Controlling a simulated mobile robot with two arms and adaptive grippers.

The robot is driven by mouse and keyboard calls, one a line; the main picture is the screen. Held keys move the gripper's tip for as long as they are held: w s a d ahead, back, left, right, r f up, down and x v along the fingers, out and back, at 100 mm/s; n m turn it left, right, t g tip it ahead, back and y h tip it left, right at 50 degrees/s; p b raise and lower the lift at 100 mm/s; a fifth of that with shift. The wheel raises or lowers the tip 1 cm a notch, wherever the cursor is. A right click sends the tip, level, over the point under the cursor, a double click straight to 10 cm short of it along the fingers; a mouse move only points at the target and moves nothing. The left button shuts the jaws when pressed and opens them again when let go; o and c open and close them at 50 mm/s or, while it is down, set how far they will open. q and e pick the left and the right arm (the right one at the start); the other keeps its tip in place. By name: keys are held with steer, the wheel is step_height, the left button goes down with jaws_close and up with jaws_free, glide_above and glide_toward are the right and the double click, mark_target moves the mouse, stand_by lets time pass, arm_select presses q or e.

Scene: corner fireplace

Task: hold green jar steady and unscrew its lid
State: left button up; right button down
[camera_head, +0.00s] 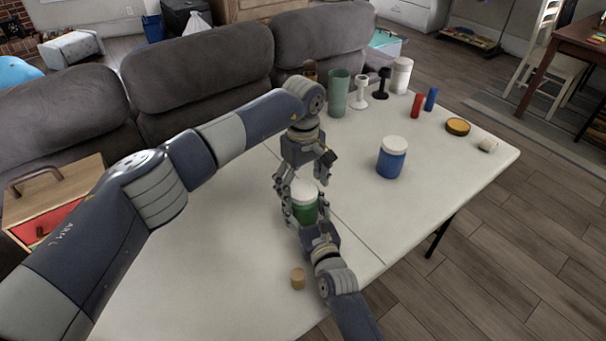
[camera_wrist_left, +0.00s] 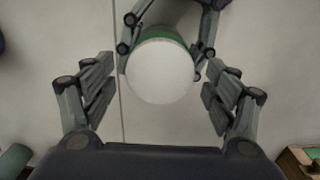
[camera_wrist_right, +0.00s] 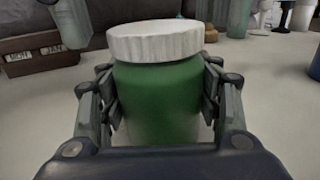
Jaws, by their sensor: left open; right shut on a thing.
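The green jar (camera_head: 305,211) stands upright on the white table with its white lid (camera_head: 303,189) on top. My right gripper (camera_head: 305,218) is shut on the jar's body from the front; the right wrist view shows its fingers on both sides of the green jar (camera_wrist_right: 158,98), below the ribbed white lid (camera_wrist_right: 155,40). My left gripper (camera_head: 298,188) is above the jar, pointing down, and open. In the left wrist view its fingers stand apart on both sides of the round white lid (camera_wrist_left: 160,72), with gaps between them and the lid.
A blue jar with a white lid (camera_head: 391,160) stands to the right. A small wooden cylinder (camera_head: 298,278) is near the front. A green cup (camera_head: 338,93), red cylinder (camera_head: 417,105) and blue cylinder (camera_head: 431,99) are farther back. A grey sofa (camera_head: 200,75) borders the table.

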arm_select(q)
steer(key=shift+f, duration=0.15)
steer(key=c, duration=1.1)
